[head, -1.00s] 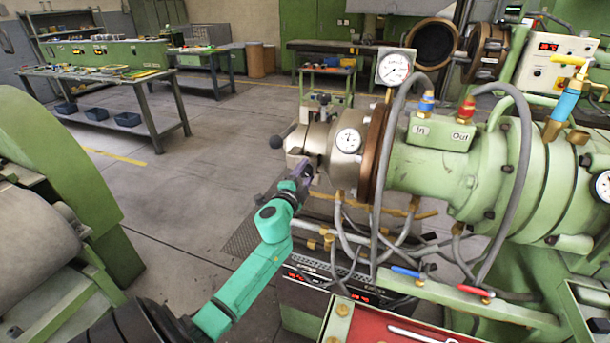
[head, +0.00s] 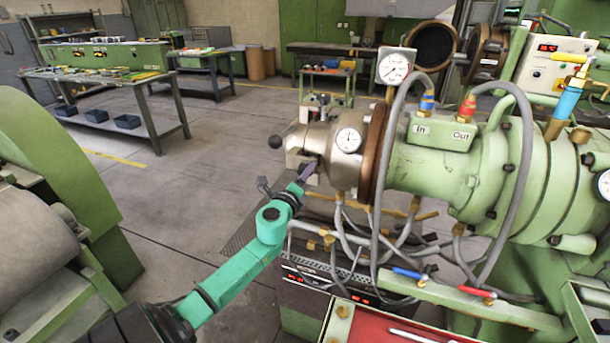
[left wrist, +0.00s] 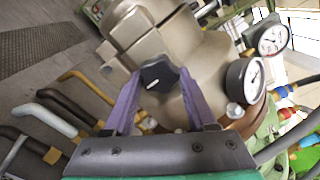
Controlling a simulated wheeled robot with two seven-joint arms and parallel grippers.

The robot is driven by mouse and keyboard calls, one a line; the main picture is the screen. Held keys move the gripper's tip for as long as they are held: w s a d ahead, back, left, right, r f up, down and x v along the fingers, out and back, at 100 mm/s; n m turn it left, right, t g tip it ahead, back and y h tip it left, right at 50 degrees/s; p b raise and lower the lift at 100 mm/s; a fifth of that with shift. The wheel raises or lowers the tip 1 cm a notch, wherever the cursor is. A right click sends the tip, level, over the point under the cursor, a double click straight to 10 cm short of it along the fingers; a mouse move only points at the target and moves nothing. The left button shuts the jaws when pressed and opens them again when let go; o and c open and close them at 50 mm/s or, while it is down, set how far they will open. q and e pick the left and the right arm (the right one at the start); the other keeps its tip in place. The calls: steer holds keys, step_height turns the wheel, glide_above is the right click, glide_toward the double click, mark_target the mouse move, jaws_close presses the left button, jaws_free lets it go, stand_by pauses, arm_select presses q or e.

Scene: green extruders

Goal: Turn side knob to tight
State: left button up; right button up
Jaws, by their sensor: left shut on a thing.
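The side knob (left wrist: 158,75) is black and lobed with a white mark on it. It sits on the metal extruder head (head: 320,140), on the side facing my wrist camera. My left gripper (head: 304,175) reaches the near lower side of that head. In the left wrist view, its two purple fingers stand on either side of the knob, with their tips at its edges, and it is shut on the knob. In the head view I cannot make out the knob at the gripper. My right gripper is not in view.
A round gauge (head: 348,140) sits on the extruder head, and another gauge (head: 394,67) stands above it. A black ball handle (head: 275,142) sticks out at its left. Grey hoses (head: 375,185) hang below.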

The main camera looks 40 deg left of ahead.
arm_select(q)
steer(key=shift+f+m, duration=0.1)
steer(key=shift+m, duration=0.5)
steer(key=o, duration=1.4)
steer(key=b+v, duration=0.2)
steer(key=v, duration=1.2)
steer(key=shift+s+d, duration=0.15)
steer(key=shift+s, duration=0.15)
